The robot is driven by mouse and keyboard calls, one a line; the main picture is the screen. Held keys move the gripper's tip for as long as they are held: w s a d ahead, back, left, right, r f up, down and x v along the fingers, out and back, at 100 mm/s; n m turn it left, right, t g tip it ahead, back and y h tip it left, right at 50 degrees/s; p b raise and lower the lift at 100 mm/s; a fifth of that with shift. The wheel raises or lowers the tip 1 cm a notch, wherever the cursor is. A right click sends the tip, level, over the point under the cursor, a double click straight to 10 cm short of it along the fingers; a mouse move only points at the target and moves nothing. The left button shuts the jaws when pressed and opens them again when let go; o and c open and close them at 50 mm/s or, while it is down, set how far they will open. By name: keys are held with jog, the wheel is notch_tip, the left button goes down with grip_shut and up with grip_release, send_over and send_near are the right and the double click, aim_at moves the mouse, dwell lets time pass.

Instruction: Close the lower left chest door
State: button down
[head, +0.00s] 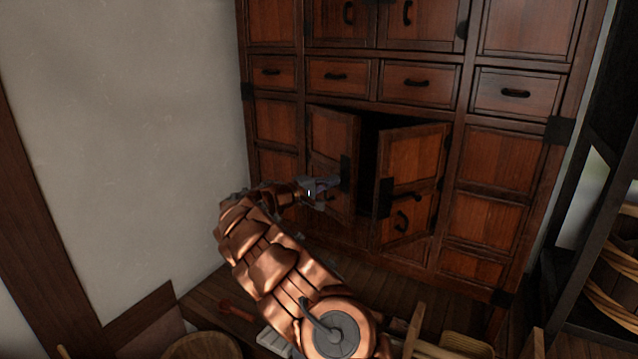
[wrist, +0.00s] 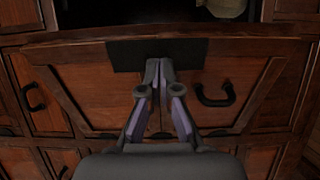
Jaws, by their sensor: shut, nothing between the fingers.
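The lower left chest door (head: 333,140) is a brown wooden panel standing ajar, swung out from the dark opening. It carries a black metal plate (head: 345,173) on its free edge. My gripper (head: 336,184) is shut and empty, at the front of this door near the plate. In the wrist view the fingertips (wrist: 159,68) meet in front of the plate (wrist: 125,55), at or very near it; I cannot tell if they touch. A black handle (wrist: 214,96) shows right of the fingers. My gripper hides part of the door in the head view.
The lower right door (head: 409,160) also stands open, wider, just right of my gripper. Drawers (head: 420,85) run above the doors. A pale wall (head: 130,130) is at left. A dark rack (head: 590,230) stands at right. Low wooden items (head: 203,347) lie in front.

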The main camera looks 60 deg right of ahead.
aim_at(346, 176)
jog(key=shift+x, duration=1.55)
